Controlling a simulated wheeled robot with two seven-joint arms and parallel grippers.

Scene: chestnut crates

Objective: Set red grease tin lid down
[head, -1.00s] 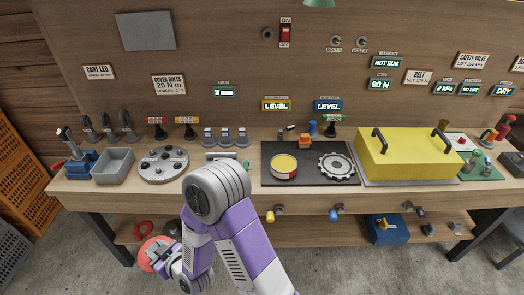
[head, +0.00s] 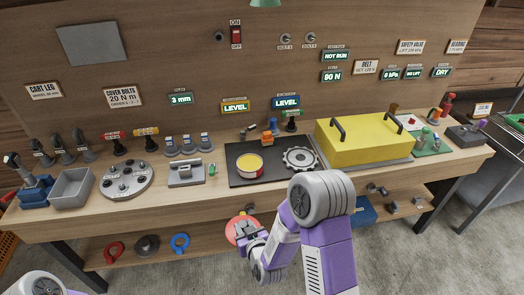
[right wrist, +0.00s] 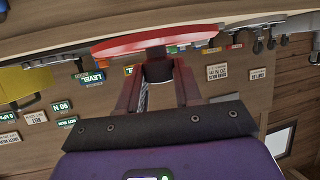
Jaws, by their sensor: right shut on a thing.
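The red lid (head: 238,226) is in my right gripper (head: 250,236), in front of the bench's front edge in the head view. In the right wrist view the red lid (right wrist: 160,41) lies across the fingertips, and the right gripper (right wrist: 157,80) is shut on its dark knob. The grease tin (head: 249,164), red-sided with yellow grease showing, stands open on the black mat (head: 238,181), beyond the lid. My left gripper is out of view; only a part of my left arm shows at the lower left.
A grey gear (head: 300,158) lies right of the tin, with a yellow cover (head: 365,143) beyond it. A grey block with a handle (head: 186,174) stands left of the mat. Red, dark and blue rings (head: 180,243) are on the lower shelf. A bare strip runs along the bench front (head: 200,202).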

